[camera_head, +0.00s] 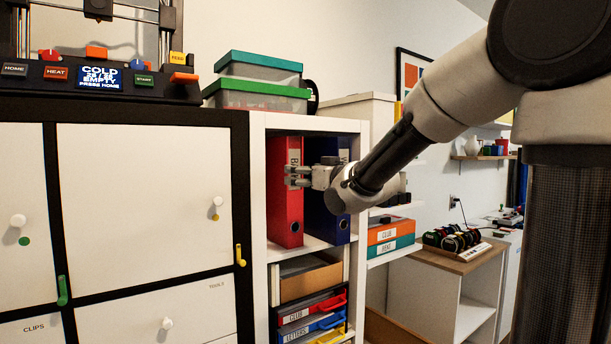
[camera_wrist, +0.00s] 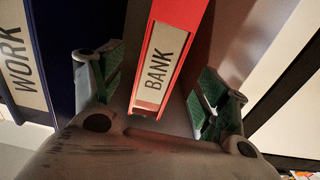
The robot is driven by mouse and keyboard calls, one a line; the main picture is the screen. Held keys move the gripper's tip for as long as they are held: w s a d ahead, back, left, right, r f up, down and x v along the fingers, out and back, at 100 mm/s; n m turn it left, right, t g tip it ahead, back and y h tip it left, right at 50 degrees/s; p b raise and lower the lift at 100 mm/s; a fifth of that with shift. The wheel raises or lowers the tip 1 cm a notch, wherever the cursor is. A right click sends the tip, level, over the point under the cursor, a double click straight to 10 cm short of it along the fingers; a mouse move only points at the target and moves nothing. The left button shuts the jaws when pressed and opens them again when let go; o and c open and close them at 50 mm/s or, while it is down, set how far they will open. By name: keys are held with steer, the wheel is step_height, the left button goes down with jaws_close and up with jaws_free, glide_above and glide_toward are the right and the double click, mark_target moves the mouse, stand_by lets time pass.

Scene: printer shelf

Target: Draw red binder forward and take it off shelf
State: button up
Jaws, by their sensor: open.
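The red binder (camera_head: 285,200) stands upright in the white shelf's upper compartment in the head view. Its spine label reads BANK in the wrist view (camera_wrist: 165,55). The blue binder (camera_head: 324,222) stands to its right in the head view; in the wrist view it is at the left (camera_wrist: 55,50), labelled WORK. My gripper (camera_head: 290,176) is in front of the red binder's spine at label height. In the wrist view my gripper (camera_wrist: 155,90) is open, with its green-padded fingers on either side of the red spine and gaps visible. Whether a finger touches the binder is unclear.
The white shelf (camera_head: 258,200) has a wall close left of the red binder. Below are an open box (camera_head: 309,277) and several drawers. Stacked lidded boxes (camera_head: 260,82) stand on top. Orange and teal boxes (camera_head: 391,238) sit to the right.

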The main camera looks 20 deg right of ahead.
steer(key=shift+w+r, duration=0.1)
steer(key=x, duration=0.7)
steer(key=shift+w, duration=0.25)
steer(key=shift+a, duration=0.1)
jaws_close()
stand_by(0.4)
steer(key=shift+s, duration=0.15)
